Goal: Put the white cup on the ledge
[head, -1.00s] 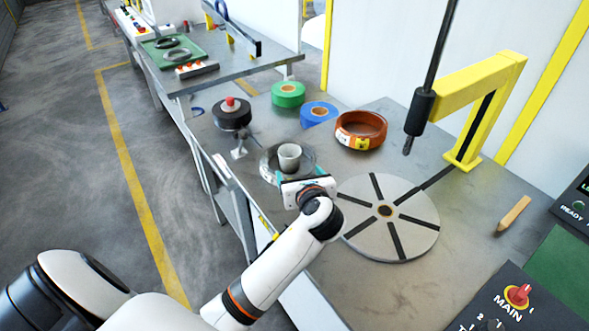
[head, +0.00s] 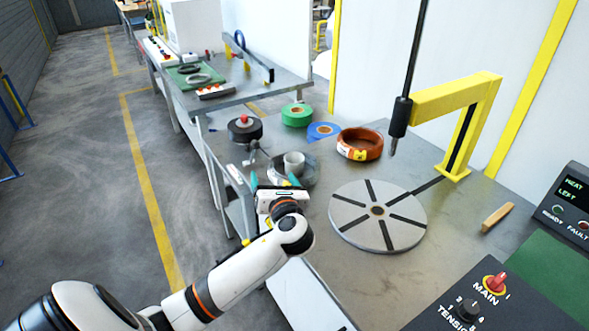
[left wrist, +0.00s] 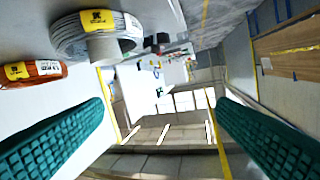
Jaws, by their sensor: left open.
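The white cup (head: 294,161) stands upright at a grey wire coil (head: 307,180) on the near table; whether it is inside the ring or in front of it I cannot tell. In the left wrist view the cup (left wrist: 103,47) overlaps the coil (left wrist: 70,42) at upper left. My left gripper (head: 274,181) is open and empty, just in front of and left of the cup. Its teal fingers (left wrist: 160,135) frame the left wrist view with nothing between them. I cannot tell which surface is the ledge. My right gripper is not in view.
Behind the cup are a black spool (head: 245,130), green tape (head: 297,115), blue tape (head: 324,131) and an orange coil (head: 360,145). Right are a round turntable (head: 350,215), a yellow arm (head: 460,130) and a control panel (head: 440,312). A second table (head: 235,93) stands behind.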

